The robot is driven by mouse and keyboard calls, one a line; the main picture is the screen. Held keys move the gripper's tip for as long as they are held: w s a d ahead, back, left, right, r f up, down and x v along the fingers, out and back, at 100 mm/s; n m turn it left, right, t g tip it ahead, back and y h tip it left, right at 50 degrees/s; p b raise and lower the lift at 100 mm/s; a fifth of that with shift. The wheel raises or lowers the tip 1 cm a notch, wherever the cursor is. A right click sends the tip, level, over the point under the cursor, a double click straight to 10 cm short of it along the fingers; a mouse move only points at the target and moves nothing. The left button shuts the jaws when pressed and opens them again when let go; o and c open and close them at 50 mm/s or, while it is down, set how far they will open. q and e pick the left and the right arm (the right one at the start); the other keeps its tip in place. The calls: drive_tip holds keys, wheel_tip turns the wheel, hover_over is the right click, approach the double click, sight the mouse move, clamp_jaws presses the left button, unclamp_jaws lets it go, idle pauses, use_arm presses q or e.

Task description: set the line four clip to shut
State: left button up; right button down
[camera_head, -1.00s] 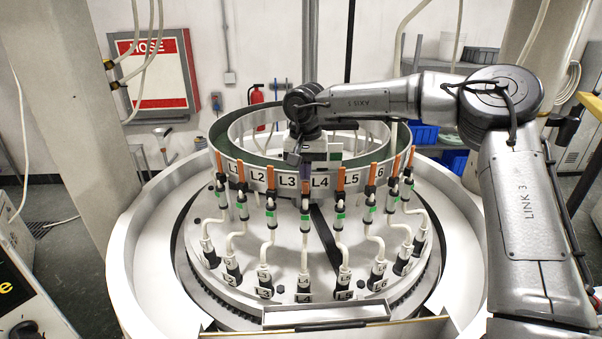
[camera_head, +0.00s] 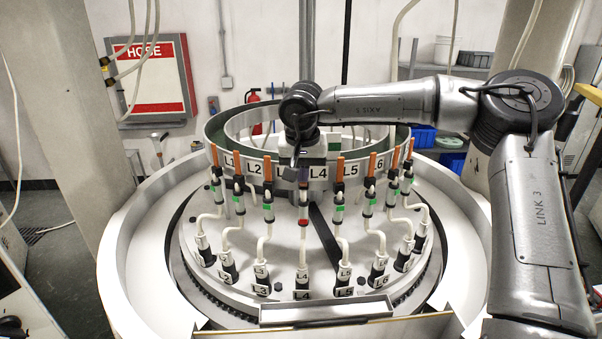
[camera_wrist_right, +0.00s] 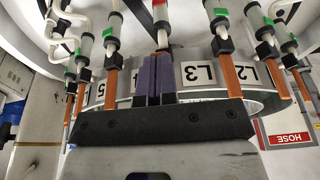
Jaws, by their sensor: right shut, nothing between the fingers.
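The line four clip (camera_head: 303,208) hangs at the front of the ring, with a red band in its window. It also shows at the top of the right wrist view (camera_wrist_right: 161,12), red band visible. A bit of its orange lever (camera_wrist_right: 162,38) shows just past my fingertips; the rest is hidden. My right gripper (camera_head: 303,188) is over the ring wall at this clip, pointing down. Its purple fingers (camera_wrist_right: 157,58) are shut together and empty, right at the lever; I cannot tell whether they touch it. My left gripper is not in view.
Neighbouring clips, line three (camera_head: 268,207) and line five (camera_head: 339,208), stand close on either side with orange levers up and green bands. The labelled ring wall (camera_head: 284,170) is behind them. White hoses run down to the round plate (camera_head: 285,255).

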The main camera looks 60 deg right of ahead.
drive_tip(key=shift+s+a+f+b, duration=0.35)
drive_tip(key=shift+a+f, duration=0.4)
drive_tip(key=shift+f, duration=0.15)
drive_tip(key=shift+d+p, duration=0.1)
drive_tip(key=shift+p, duration=0.2)
drive_tip(key=shift+w+d+r+p, duration=0.2)
drive_tip(key=shift+w+d+p, duration=0.1)
drive_tip(key=shift+d+p, duration=0.25)
drive_tip(key=s+a+r+p, duration=0.2)
drive_tip(key=a+r+p, duration=0.2)
drive_tip(key=r, duration=0.3)
drive_tip(key=shift+s+a+r, duration=0.3)
drive_tip(key=shift+a+r, duration=0.1)
drive_tip(key=shift+a, duration=0.5)
